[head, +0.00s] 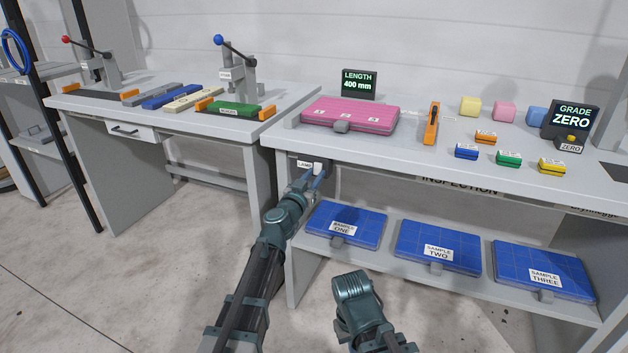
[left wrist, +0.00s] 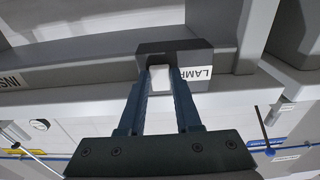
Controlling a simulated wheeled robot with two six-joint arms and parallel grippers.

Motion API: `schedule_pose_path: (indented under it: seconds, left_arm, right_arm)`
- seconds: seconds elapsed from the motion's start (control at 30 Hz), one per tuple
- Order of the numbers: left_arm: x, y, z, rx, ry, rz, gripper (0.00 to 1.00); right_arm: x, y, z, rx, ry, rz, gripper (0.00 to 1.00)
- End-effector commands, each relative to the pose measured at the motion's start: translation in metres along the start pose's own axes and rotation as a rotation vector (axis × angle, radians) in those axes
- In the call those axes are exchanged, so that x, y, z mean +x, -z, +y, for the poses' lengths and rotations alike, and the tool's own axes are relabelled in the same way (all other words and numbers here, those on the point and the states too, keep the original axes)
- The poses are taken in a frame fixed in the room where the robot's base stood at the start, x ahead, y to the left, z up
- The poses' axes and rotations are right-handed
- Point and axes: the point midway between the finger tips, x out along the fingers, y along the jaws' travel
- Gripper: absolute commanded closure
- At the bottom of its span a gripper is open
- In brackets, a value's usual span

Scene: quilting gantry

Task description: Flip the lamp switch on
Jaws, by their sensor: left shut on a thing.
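The lamp switch is a white rocker (left wrist: 160,77) in a dark box (left wrist: 172,49) under the front edge of the inspection bench. A "LAMP" label (left wrist: 197,73) is beside it; the label (head: 304,163) also shows in the head view. My left gripper (head: 319,178) reaches up to the box from below. In the left wrist view its two blue fingers (left wrist: 166,84) are closed around the white rocker, one on each side. Whether the rocker is tipped on or off I cannot tell. Part of my right arm shows at the bottom, but its gripper does not.
The inspection bench (head: 285,150) holds a pink case (head: 350,112), an orange tool (head: 430,124) and several small blocks. Blue sample cases (head: 437,246) lie on the shelf below. A second bench (head: 75,102) stands left. The floor in front is clear.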

Motion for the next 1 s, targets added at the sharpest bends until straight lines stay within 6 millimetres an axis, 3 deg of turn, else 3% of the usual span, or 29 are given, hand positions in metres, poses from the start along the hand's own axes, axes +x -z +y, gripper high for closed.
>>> schedule_pose_path:
  seconds: [0.2, 0.63, 0.67, 0.8, 1.0]
  left_arm:
    - [-0.0002, -0.0040, 0.0016, 0.000, -0.001, 0.049, 1.00]
    - [-0.0007, -0.0019, 0.0010, 0.002, 0.003, 0.063, 1.00]
    - [-0.0007, -0.0019, 0.0010, 0.002, 0.003, 0.063, 0.66]
    - [-0.0006, -0.0019, 0.0007, 0.002, 0.003, 0.063, 0.41]
    - [-0.0004, -0.0018, 0.0002, 0.002, 0.004, 0.063, 0.38]
  right_arm:
    - [0.0146, 0.0009, -0.0010, -0.001, -0.002, 0.000, 1.00]
    - [0.0156, 0.0010, -0.0009, -0.001, -0.003, 0.000, 1.00]
    - [0.0156, 0.0010, -0.0009, -0.001, -0.003, 0.000, 1.00]
    - [0.0155, 0.0010, -0.0009, -0.001, -0.003, 0.000, 1.00]
    - [0.0154, 0.0009, -0.0009, -0.001, -0.003, 0.000, 1.00]
